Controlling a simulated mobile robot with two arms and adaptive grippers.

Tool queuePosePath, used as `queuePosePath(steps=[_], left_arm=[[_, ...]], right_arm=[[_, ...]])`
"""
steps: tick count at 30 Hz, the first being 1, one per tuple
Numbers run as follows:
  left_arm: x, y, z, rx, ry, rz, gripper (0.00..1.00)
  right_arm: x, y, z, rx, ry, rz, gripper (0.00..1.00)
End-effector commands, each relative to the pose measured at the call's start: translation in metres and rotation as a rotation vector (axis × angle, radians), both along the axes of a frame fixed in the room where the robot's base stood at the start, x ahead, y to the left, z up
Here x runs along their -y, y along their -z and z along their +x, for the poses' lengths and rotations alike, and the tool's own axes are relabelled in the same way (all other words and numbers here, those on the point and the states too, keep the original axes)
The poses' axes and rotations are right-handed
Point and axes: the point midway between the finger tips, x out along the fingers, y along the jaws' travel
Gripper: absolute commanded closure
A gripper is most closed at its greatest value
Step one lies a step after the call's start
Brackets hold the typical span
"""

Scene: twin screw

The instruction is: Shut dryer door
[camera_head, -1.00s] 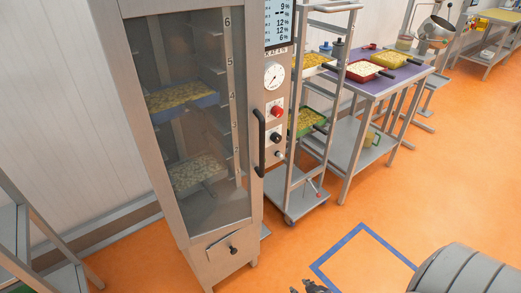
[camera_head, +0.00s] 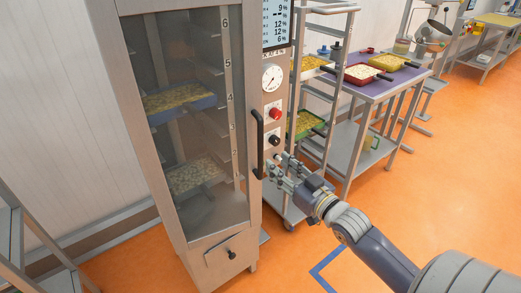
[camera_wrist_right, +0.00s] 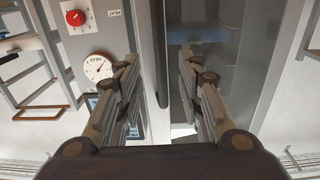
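The dryer (camera_head: 225,255) is a tall steel cabinet at left centre of the head view. Its glass door (camera_head: 215,120) lies flush or nearly flush with the cabinet front; I cannot tell whether a small gap remains. The black vertical handle (camera_head: 258,143) is on the door's right edge, and shows between the fingers in the wrist view (camera_wrist_right: 160,55). My right gripper (camera_head: 275,165) is open and empty, just right of the handle's lower end. In the wrist view its fingers (camera_wrist_right: 158,68) stand apart, one on each side of the handle. My left gripper is out of view.
A control panel (camera_head: 275,95) with a gauge and knobs is right of the door. A wheeled rack (camera_head: 325,100) and a table (camera_head: 400,80) with trays stand further right. A metal frame (camera_head: 25,245) is at lower left. Orange floor in front is open.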

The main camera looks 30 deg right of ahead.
Motion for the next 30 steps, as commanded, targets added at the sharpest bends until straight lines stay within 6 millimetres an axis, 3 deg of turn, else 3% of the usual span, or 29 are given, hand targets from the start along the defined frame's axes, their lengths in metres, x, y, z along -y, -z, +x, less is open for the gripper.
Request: queuePosePath(steps=[18, 30], left_arm=[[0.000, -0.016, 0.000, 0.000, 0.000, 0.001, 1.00], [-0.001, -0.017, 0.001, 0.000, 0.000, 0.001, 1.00]], right_arm=[[-0.005, -0.001, 0.085, 0.000, 0.000, 0.000, 0.65], [-0.006, 0.000, 0.095, -0.001, 0.000, -0.002, 0.65]])
